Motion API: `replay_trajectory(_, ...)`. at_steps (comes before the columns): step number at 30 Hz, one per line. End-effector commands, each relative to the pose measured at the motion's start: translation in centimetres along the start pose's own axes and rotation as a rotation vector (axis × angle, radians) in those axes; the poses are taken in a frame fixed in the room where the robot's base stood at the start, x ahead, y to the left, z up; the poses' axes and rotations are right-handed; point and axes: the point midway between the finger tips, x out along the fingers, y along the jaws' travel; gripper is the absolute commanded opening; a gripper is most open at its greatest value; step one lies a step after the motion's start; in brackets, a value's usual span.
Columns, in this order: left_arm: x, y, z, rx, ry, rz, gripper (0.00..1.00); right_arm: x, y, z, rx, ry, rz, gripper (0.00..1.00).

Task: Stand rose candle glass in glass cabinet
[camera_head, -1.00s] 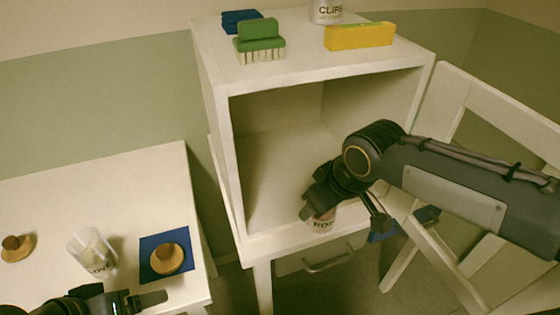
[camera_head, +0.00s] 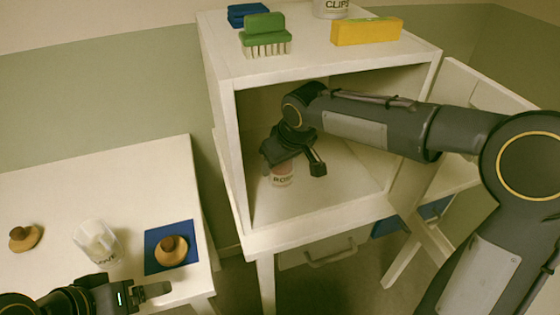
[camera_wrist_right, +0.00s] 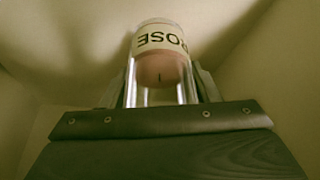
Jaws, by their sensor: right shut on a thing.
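The rose candle glass (camera_head: 281,178) is a clear glass with pink wax and a label reading ROSE. It is inside the open white cabinet (camera_head: 228,130), close to the cabinet floor; I cannot tell whether it touches. My right gripper (camera_head: 284,160) is shut on it from above. In the right wrist view the glass (camera_wrist_right: 162,65) sits between the fingers. My left gripper (camera_head: 150,291) is over the front of the left table, near a second glass with a label (camera_head: 97,242); its jaw opening is unclear.
The cabinet door (camera_head: 470,100) stands open at the right, behind my right arm. A green brush (camera_head: 265,35), a blue item (camera_head: 248,14), a yellow box (camera_head: 366,31) and a CLIPS tin (camera_head: 331,8) are on top. Wooden lids (camera_head: 172,250) lie on the left table (camera_head: 100,180).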

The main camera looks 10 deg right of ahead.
Motion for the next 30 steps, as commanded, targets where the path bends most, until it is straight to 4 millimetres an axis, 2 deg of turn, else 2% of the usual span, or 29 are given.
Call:
replay_trajectory(11, 0.3, -0.1, 0.2, 0.0, 0.0, 0.0, 0.79, 0.4, 0.0, 0.2, 0.0, 0.001, 0.0, 0.25)
replay_trajectory(12, 0.2, -0.1, 0.1, 0.0, 0.0, 0.0, 0.79, 0.3, 0.0, 0.2, 0.0, 0.0, 0.0, 0.6)
replay_trajectory(16, 0.2, -0.1, 0.1, 0.0, 0.0, 0.0, 0.79, 0.3, 0.0, 0.2, 0.0, 0.0, -0.001, 0.77)
replay_trajectory(25, 0.1, 0.0, 0.0, 0.0, 0.0, 0.0, 0.79, 0.1, 0.0, 0.1, 0.0, 0.0, 0.0, 0.77)
replay_trajectory(30, -0.3, 0.1, -0.2, 0.0, 0.0, 0.0, 0.79, -1.7, 0.0, 0.0, 0.001, 0.003, 0.0, 0.77)
